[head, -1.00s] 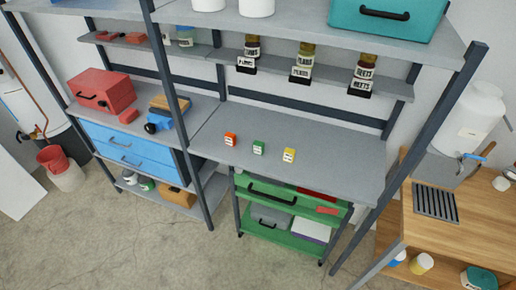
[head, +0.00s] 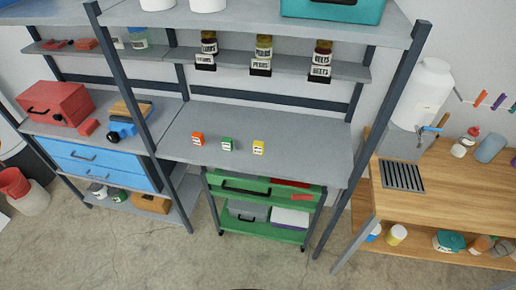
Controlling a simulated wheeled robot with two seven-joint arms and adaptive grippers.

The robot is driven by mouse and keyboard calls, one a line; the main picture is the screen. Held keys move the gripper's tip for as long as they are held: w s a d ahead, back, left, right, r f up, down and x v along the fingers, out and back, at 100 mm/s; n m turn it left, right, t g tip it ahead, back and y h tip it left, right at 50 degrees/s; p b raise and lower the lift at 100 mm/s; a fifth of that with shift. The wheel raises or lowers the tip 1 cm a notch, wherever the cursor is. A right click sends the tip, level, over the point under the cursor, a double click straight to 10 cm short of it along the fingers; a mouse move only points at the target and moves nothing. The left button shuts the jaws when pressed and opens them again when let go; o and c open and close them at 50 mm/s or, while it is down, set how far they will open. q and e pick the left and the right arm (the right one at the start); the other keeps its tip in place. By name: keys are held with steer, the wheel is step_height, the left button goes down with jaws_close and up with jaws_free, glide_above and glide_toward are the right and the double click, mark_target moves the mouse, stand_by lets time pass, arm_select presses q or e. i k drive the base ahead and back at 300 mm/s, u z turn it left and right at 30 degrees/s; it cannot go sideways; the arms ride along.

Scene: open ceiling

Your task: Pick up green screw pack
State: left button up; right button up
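The green screw pack (head: 227,144) is a small box with a white label. It stands on the grey middle shelf (head: 290,135), near its front edge. An orange-red pack (head: 197,139) stands to its left and a yellow pack (head: 258,147) to its right, both apart from it. Neither of my grippers shows in the head view.
A green cart (head: 262,227) stands under the shelf. Dark upright posts (head: 380,130) flank the shelf. Labelled jars (head: 264,53) stand on a narrow ledge above. A wooden counter (head: 450,205) is at right, a blue drawer unit (head: 95,165) at left. The floor in front is clear.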

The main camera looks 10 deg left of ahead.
mark_target(227, 144)
steer(key=u, duration=0.35)
steer(key=k, duration=0.45)
steer(key=u, duration=1.15)
steer(key=i, duration=1.15)
steer(key=z, duration=0.45)
